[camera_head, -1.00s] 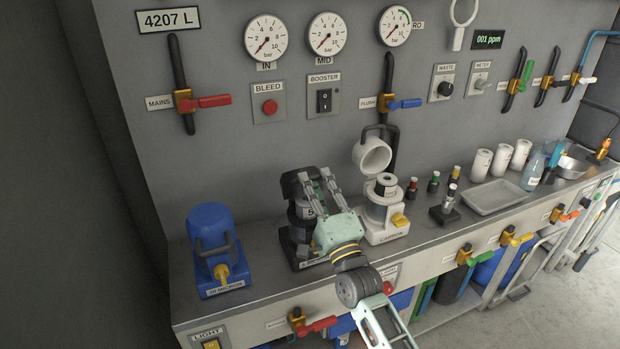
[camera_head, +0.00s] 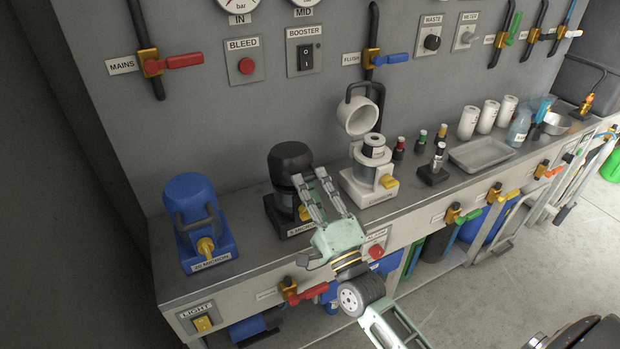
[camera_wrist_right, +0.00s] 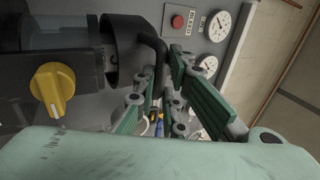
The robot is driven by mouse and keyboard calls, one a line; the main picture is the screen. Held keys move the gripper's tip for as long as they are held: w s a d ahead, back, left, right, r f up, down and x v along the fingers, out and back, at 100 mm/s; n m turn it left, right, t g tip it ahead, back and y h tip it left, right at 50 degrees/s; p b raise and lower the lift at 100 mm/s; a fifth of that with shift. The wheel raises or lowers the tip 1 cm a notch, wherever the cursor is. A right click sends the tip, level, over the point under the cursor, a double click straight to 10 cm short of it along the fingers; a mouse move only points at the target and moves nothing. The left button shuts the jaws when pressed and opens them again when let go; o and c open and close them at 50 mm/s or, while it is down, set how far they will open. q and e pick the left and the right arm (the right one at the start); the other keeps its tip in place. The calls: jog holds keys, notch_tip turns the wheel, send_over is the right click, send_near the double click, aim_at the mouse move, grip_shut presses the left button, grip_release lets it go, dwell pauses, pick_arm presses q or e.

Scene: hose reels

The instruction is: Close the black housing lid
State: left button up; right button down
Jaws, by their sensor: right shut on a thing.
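The black housing (camera_head: 283,205) stands on the counter between the blue housing and the white one. Its domed black lid (camera_head: 290,158) sits upright over the body, closed or very nearly so; the seam is partly hidden by my gripper. My right gripper (camera_head: 310,176) is at the lid's right front side, shut on the lid's handle. In the right wrist view the lid (camera_wrist_right: 128,45) is in line with the clear body (camera_wrist_right: 58,36), and the black handle (camera_wrist_right: 158,52) runs down between the fingers. The yellow knob (camera_wrist_right: 53,88) is beside them. My left gripper is out of view.
The blue housing (camera_head: 192,212) is to the left. The white housing (camera_head: 377,185), with its lid (camera_head: 357,116) tipped open, stands close on the right. Small bottles and a tray (camera_head: 481,155) are farther right. Valves and switches line the wall behind.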

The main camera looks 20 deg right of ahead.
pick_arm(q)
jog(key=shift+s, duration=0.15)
pick_arm(e)
jog(key=shift+w+f, duration=0.15)
jog(key=shift+f, duration=0.4)
jog(key=c, duration=2.2)
grip_release()
jog(key=shift+w, duration=0.1)
jog(key=shift+o, duration=1.1)
jog(key=shift+w+a+f, duration=0.1)
jog(key=shift+w+f, duration=0.1)
jog(key=shift+w, duration=0.2)
jog(key=shift+o, duration=0.7)
jog(key=shift+w, duration=0.15)
jog(key=shift+s+r, duration=0.2)
jog(key=shift+s, duration=0.05)
jog(key=shift+s+f, duration=0.3)
jog(key=shift+s, duration=0.05)
jog(key=v, duration=1.1)
jog(key=shift+s+r, duration=0.15)
jog(key=shift+r, duration=0.05)
